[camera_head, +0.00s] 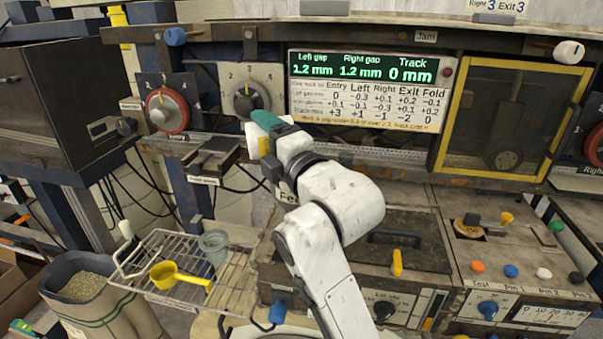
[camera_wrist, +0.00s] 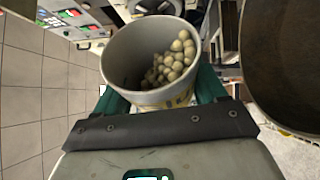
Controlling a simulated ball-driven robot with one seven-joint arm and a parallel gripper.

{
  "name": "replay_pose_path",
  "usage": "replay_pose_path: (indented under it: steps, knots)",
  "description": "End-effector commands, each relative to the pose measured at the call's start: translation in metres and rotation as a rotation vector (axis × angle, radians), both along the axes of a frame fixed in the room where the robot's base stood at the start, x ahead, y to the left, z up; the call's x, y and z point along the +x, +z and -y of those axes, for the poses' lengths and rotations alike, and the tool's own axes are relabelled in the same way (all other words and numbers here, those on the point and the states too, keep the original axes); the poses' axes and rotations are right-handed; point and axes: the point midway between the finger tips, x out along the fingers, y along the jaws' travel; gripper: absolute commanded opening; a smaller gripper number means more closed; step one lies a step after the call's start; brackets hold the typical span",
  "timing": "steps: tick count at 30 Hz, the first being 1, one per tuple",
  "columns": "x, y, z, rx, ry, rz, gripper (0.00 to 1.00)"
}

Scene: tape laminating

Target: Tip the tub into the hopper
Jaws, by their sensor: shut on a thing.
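The tub (camera_wrist: 150,65) is a pale round cup with a yellowish label, seen from above its open mouth in the wrist view. Several pale beige pellets lie inside, heaped to the right side. My gripper (camera_wrist: 160,100) is shut on the tub, with green fingers on either side of it. In the head view my gripper (camera_head: 268,122) is in front of the machine, below the dial panel, and the tub (camera_head: 257,142) shows only partly beside it. A large dark round vessel (camera_wrist: 285,60) at the right of the wrist view may be the hopper; the tub is apart from it.
A wire rack (camera_head: 150,287) at left holds a yellow scoop (camera_head: 172,275) and a grey cup (camera_head: 214,243). A sack of grain (camera_head: 85,295) stands beside it. A small shelf (camera_head: 212,158) juts out left of my gripper. The machine's display (camera_head: 362,85) is behind.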

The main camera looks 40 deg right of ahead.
Motion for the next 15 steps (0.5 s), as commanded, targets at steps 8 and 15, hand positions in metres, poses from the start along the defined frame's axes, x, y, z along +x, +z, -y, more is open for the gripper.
replay_pose_path:
  steps: [8,15]
  knots:
    - [-0.0006,0.002,0.0012,0.032,0.0,0.02,0.38]
    - [-0.0012,0.0034,0.002,0.055,0.0,0.035,0.38]
